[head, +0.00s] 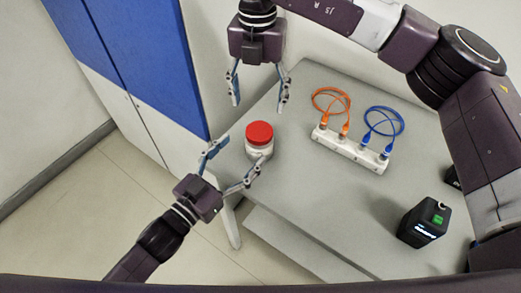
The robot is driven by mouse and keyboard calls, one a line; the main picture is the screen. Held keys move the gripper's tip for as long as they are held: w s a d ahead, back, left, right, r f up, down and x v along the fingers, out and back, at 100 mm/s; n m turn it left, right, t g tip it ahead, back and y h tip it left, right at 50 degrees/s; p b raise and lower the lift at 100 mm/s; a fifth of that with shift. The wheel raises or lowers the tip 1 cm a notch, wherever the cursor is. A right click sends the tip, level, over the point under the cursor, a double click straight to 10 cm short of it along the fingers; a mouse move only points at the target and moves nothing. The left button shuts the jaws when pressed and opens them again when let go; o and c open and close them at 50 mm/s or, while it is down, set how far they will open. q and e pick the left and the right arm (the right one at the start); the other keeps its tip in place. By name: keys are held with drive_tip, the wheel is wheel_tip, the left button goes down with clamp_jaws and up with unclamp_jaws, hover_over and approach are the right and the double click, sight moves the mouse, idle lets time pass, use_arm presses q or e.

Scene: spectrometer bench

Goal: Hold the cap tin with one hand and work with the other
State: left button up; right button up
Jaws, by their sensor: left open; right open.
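The cap tin (258,149) is a small white cylinder with a red lid (259,133), standing upright near the left edge of the grey bench. My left gripper (234,163) is open, with its two fingers pointing up toward the tin from below. One fingertip is close to the tin's lower right side and the other is off to its left; I cannot tell if either touches. My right gripper (259,104) is open and empty above the tin, its fingers pointing down in the picture.
A white holder (350,150) on the bench (310,205) carries an orange cable (331,103) and a blue cable (384,121) on plugs. A black box-shaped device (424,222) with a lit display stands at the right. A blue and white cabinet (135,60) is at the left. The bench front is clear.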

sight(259, 137)
use_arm(q)
drive_tip(key=shift+f+b, duration=0.4)
drive_tip(key=shift+f, duration=0.4)
use_arm(e)
drive_tip(key=shift+f, duration=0.8)
use_arm(q)
drive_tip(key=shift+w+d+f, duration=0.1)
drive_tip(key=shift+w+d, duration=0.05)
drive_tip(key=shift+w, duration=0.05)
use_arm(e)
drive_tip(key=shift+w+d+f, duration=0.1)
drive_tip(key=shift+w, duration=0.05)
use_arm(q)
drive_tip(key=x, duration=0.7)
drive_tip(key=shift+w+d, duration=0.2)
